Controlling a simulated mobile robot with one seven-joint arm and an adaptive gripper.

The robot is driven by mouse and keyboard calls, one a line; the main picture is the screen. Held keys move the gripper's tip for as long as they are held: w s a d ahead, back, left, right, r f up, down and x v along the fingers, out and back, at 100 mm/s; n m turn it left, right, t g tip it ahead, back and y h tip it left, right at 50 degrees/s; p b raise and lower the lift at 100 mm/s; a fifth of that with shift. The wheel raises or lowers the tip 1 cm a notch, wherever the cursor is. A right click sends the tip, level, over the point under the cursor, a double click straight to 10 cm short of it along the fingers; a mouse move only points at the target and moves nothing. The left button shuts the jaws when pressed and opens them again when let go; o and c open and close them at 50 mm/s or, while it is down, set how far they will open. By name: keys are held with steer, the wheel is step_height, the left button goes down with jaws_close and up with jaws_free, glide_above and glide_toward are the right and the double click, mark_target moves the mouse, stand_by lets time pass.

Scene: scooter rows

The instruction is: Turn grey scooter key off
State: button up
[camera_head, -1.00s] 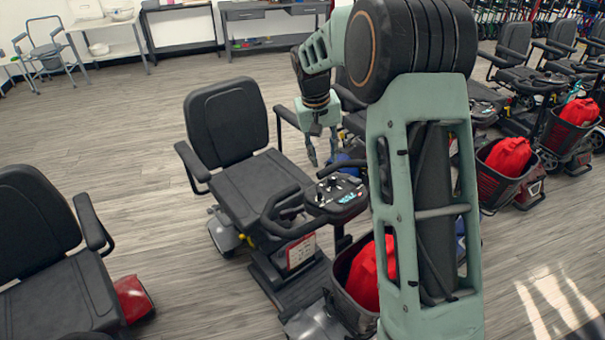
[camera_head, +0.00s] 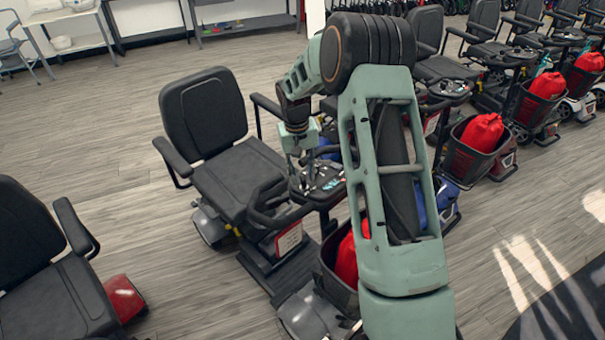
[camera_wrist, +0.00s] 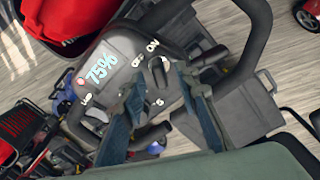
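The grey scooter (camera_head: 243,181) stands in front of me, with a dark seat and a console (camera_head: 325,187) on its tiller. In the wrist view the console (camera_wrist: 112,66) shows a 75% display and OFF and ON labels. A small dark key (camera_wrist: 157,66) stands beside these labels; I cannot tell which label it points to. My gripper (camera_head: 303,166) is low over the console. In the wrist view my gripper (camera_wrist: 160,82) is open, with its two fingers apart on either side of the key area. I cannot tell whether either finger touches the key.
Black handlebars (camera_wrist: 250,45) curve close around the console. A basket with a red bag (camera_head: 346,258) is at the scooter's front. Another scooter seat (camera_head: 45,270) stands at left, and more scooters line the right. Open floor lies at left.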

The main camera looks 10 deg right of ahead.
steer(key=shift+f, duration=0.4)
steer(key=shift+c, duration=0.4)
jaws_close()
steer(key=n+b, duration=0.1)
steer(key=n, duration=0.4)
steer(key=shift+d+n+y, duration=0.15)
steer(key=shift+n+y, duration=0.15)
steer(key=n, duration=0.6)
steer(key=shift+w+g+y+b, duration=0.1)
steer(key=shift+g+y+b, duration=0.2)
steer(key=shift+b, duration=0.1)
